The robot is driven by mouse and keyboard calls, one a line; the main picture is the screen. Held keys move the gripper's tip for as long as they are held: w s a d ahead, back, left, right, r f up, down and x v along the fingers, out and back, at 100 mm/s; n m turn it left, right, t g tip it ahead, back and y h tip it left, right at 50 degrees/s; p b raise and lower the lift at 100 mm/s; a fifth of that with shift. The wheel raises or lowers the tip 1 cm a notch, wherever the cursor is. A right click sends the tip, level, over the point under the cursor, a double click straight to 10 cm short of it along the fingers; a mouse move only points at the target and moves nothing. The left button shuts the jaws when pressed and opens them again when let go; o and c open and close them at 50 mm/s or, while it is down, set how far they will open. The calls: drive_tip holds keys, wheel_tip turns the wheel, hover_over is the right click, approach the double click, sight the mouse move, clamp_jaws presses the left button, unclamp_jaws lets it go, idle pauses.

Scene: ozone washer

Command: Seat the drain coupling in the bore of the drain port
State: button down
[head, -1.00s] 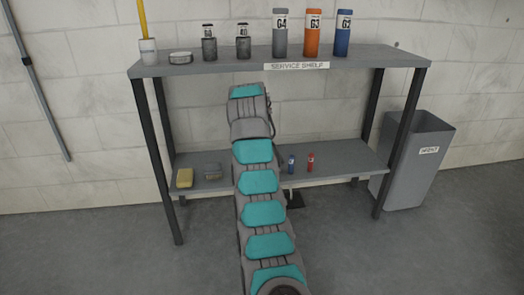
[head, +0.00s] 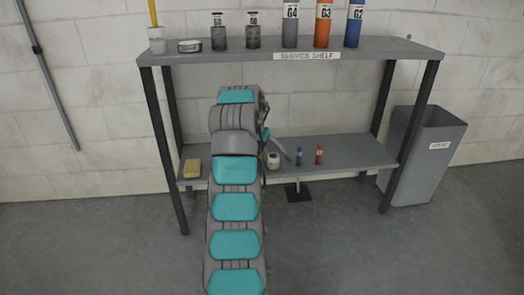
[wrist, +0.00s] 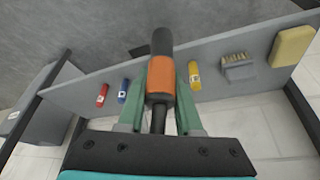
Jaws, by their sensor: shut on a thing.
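In the wrist view my gripper (wrist: 161,93) has its green fingers shut around a dark grey cylinder with an orange band (wrist: 160,78). A thin dark shaft runs from it back toward the palm. I cannot tell whether this held part is the drain coupling. It is over or in front of the lower shelf, and the frames do not show whether it touches anything. In the head view my arm hides the gripper and the held part. I cannot make out a drain port or its bore in either view.
A grey bin (head: 432,150) stands right. The front floor is open.

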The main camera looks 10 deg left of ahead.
drive_tip(key=shift+s+a, duration=0.1)
drive_tip(key=shift+s, duration=0.35)
drive_tip(key=shift+f, duration=0.1)
drive_tip(key=shift+w+d+f+n, duration=0.5)
drive_tip(key=shift+w+d+f, duration=2.4)
drive_tip(key=shift+d, duration=2.15)
drive_tip(key=s+d+r+p, duration=0.4)
drive_tip(key=s+d+p, duration=0.3)
drive_tip(key=s+d, duration=0.1)
drive_tip(key=s+d+r+n+p, duration=0.1)
drive_tip(key=s+d+r+p, duration=0.2)
drive_tip(key=s+d+p, duration=0.5)
drive_tip(key=shift+s+d+r+y, duration=0.15)
drive_tip(key=shift+d+r+y, duration=0.25)
drive_tip(key=shift+d, duration=0.4)
